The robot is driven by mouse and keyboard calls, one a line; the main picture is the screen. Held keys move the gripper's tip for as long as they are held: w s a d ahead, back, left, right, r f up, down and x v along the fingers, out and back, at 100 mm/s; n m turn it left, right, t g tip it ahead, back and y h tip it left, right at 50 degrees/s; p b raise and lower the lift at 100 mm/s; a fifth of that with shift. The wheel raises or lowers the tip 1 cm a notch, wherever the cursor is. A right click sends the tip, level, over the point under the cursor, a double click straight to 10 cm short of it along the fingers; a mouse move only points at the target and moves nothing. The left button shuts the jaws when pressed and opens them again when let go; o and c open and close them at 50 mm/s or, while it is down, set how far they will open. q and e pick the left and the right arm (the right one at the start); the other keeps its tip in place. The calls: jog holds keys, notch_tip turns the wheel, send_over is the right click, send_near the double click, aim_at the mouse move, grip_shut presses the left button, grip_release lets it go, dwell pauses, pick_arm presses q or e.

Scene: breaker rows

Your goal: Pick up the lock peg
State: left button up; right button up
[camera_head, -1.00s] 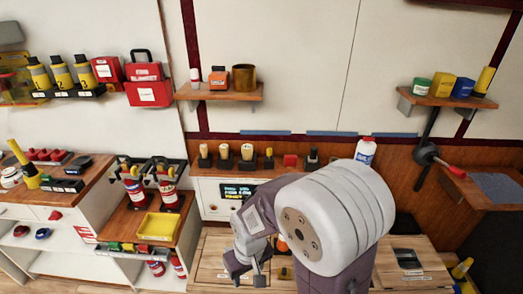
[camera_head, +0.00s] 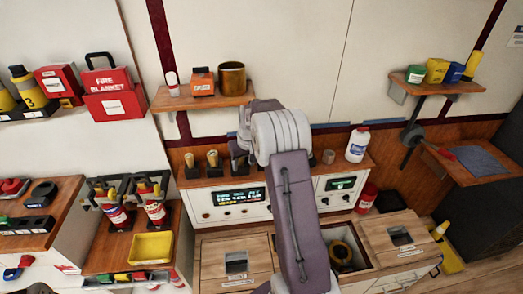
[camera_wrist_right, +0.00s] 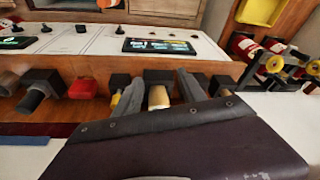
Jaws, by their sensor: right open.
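A row of pegs in black holders stands on the wooden ledge above the control panel; no label tells me which is the lock peg. In the right wrist view a pale yellow peg (camera_wrist_right: 158,97) in a black holder lies between the fingers of my right gripper (camera_wrist_right: 158,92). The gripper is open, with one finger on each side; I cannot tell whether they touch the peg. In the head view this gripper (camera_head: 240,156) is at the ledge, and my arm hides the middle of the row. My left gripper is not in view.
Neighbouring in the wrist view are a red block (camera_wrist_right: 82,88) and a dark peg (camera_wrist_right: 35,96). Two tan pegs stand left of the gripper in the head view. A white bottle (camera_head: 357,145) stands at the ledge's right end. A shelf (camera_head: 200,98) hangs above.

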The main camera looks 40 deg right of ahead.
jog(key=shift+m+t+h, duration=0.3)
jog(key=shift+t, duration=0.1)
jog(key=w+d+p, duration=0.1)
jog(key=d, duration=0.3)
jog(key=w+d+p, duration=0.1)
jog(key=w+d, duration=0.1)
jog(key=d, duration=0.2)
jog(key=w+d+f, duration=0.1)
jog(key=w+d, duration=0.1)
jog(key=d, duration=0.3)
jog(key=shift+p, duration=0.4)
jog(key=shift+f, duration=0.45)
jog(key=p+x, duration=0.1)
jog(key=x, duration=0.2)
jog(key=shift+a+f+p, duration=0.1)
jog(key=shift+f+p, duration=0.2)
jog(key=shift+f, duration=0.15)
jog(key=shift+w+f, duration=0.1)
jog(key=shift+f, duration=0.2)
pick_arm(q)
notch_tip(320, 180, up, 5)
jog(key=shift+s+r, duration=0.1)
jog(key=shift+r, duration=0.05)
pick_arm(e)
jog(key=shift+r, duration=0.1)
grip_shut()
